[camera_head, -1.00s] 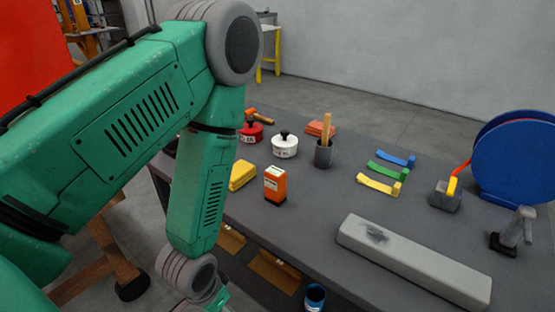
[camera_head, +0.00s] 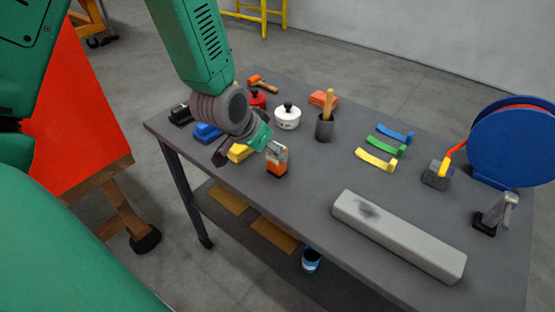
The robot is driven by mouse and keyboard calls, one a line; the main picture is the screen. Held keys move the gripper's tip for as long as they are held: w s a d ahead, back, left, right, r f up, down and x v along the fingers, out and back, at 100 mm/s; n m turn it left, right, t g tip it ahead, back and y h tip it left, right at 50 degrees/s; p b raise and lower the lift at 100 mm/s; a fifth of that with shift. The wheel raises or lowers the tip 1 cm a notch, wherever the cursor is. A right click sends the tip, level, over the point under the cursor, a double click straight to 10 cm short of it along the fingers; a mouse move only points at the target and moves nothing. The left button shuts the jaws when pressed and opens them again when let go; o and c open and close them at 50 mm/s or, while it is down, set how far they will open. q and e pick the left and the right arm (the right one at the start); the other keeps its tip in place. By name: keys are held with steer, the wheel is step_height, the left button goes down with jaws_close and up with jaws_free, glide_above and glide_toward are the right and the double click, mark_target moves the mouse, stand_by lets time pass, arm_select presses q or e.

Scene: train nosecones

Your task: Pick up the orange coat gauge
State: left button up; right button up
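The orange coat gauge (camera_head: 277,169) stands upright on the grey table, left of the table's middle. It is a small orange box with a pale label area. My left gripper (camera_head: 276,151) is right at the gauge's top, and grey finger parts overlap its upper front. The wrist hides part of the gripper, so I cannot tell whether the fingers are closed on the gauge or only beside it. My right gripper is not in view.
A yellow block (camera_head: 240,153) lies close left of the gauge, partly under my wrist. A white lidded pot (camera_head: 287,118) and a dark cup with a wooden handle (camera_head: 325,128) stand behind. A long grey bar (camera_head: 400,236) lies to the right.

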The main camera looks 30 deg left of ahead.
arm_select(q)
steer(key=x, duration=0.9)
steer(key=shift+f, duration=0.15)
steer(key=shift+s, duration=0.1)
steer(key=c, duration=1.3)
